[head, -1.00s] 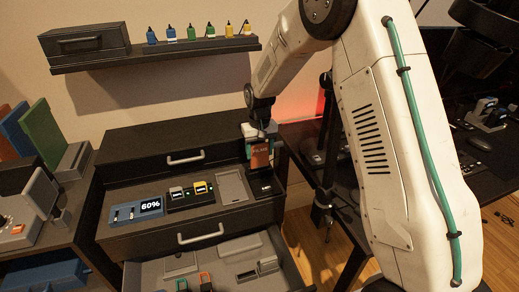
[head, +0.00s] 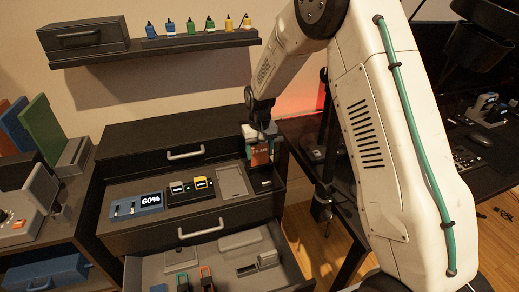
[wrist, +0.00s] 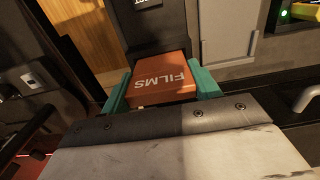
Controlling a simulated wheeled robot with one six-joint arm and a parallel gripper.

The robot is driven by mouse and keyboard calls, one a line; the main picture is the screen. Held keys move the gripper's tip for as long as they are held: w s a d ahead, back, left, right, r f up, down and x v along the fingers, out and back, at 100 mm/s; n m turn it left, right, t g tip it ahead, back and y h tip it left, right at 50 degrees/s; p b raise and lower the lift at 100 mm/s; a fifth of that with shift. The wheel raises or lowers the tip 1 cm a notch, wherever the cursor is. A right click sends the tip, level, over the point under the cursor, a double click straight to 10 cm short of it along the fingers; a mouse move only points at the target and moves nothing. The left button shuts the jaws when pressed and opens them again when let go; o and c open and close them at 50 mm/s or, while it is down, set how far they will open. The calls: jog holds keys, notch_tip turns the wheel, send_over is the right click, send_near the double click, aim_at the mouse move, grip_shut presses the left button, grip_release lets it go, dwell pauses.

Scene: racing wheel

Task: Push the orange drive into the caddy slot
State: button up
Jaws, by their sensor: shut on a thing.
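The orange drive (wrist: 162,80), lettered FILMS, lies between the two teal fingers of my gripper (wrist: 160,92) in the wrist view. The gripper is shut on it. In the head view the orange drive (head: 260,155) is small and partly covered by my gripper (head: 259,143). A dark caddy (wrist: 152,35) with a white label lies just beyond the drive's far edge in the wrist view. In the head view this caddy (head: 266,186) is at the right end of the cabinet top. Its slot opening is hidden, so I cannot tell whether the drive is inside it.
Left of the caddy are a grey panel (head: 232,181), a dock with grey and yellow plugs (head: 190,188) and a blue display reading 60% (head: 150,202). An open drawer (head: 205,262) below holds several items. A wall shelf (head: 160,52) is above.

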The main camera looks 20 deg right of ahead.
jog(key=shift+f, duration=0.55)
jog(key=o, duration=1.2)
jog(key=shift+c, duration=0.2)
notch_tip(320, 180, up, 8)
jog(key=shift+f, duration=0.1)
jog(key=s+d+r, duration=0.1)
jog(key=s+r, duration=0.5)
jog(key=s, duration=0.8)
jog(key=s+d+r+t, duration=0.1)
jog(key=s+r, duration=0.5)
jog(key=s, duration=0.8)
jog(key=s+d+r, duration=0.1)
jog(key=s+r, duration=0.5)
jog(key=s, duration=0.8)
jog(key=shift+r, duration=0.35)
